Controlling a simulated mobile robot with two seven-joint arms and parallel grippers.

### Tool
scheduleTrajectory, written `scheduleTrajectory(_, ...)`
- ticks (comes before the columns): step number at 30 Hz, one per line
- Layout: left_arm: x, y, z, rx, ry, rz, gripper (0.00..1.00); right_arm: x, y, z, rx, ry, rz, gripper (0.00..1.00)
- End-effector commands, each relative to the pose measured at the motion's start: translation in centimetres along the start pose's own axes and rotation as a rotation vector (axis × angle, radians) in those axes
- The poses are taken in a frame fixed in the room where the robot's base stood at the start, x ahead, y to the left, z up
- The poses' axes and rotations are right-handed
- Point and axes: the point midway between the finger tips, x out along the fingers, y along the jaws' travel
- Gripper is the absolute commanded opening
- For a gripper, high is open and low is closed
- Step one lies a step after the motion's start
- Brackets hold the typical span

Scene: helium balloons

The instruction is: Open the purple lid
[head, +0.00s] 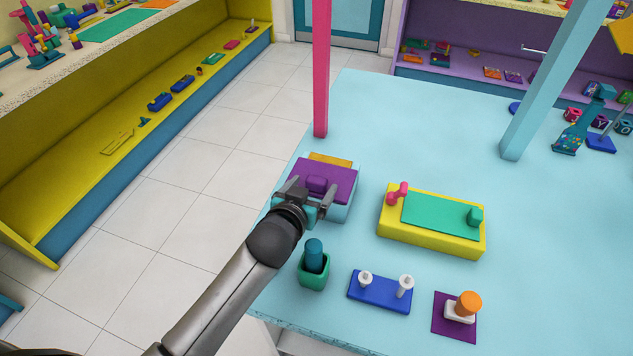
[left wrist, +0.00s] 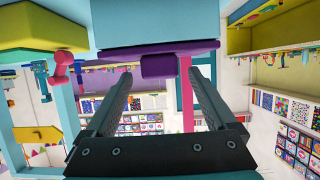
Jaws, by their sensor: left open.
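The purple lid (head: 332,172) lies flat on a light blue box (head: 343,212) at the left edge of the table. A purple knob (head: 316,182) stands on the lid near its front left. My left gripper (head: 309,192) is open, with one finger on each side of the knob. In the left wrist view the purple lid (left wrist: 125,57) is at the top, and its knob (left wrist: 158,66) shows between the tips of my open left gripper (left wrist: 160,76). I cannot tell whether the fingers touch it. My right gripper is not in view.
A yellow box with a green panel (head: 432,223) stands to the right. A green cup with a teal peg (head: 314,270), a blue base with white pegs (head: 380,291) and a purple square with an orange knob (head: 454,315) are in front. A pink post (head: 321,80) rises behind the lid.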

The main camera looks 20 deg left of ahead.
Motion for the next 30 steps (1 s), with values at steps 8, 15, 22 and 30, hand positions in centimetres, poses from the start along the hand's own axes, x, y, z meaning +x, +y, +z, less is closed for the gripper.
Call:
scheduleTrajectory(8, 2.8, 0.1, 0.0, -0.001, 0.001, 0.001, 0.90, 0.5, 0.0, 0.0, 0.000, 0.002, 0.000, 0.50)
scheduleTrajectory(15, 3.2, 0.1, 0.0, -0.001, 0.000, 0.001, 0.90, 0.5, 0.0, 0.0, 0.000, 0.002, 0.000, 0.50)
scheduleTrajectory(22, 3.2, 0.1, 0.0, -0.001, 0.000, 0.001, 0.82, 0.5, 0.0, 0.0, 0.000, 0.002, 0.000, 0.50)
scheduleTrajectory(30, 3.2, 0.1, 0.0, -0.001, 0.000, 0.001, 0.52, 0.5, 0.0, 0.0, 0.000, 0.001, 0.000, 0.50)
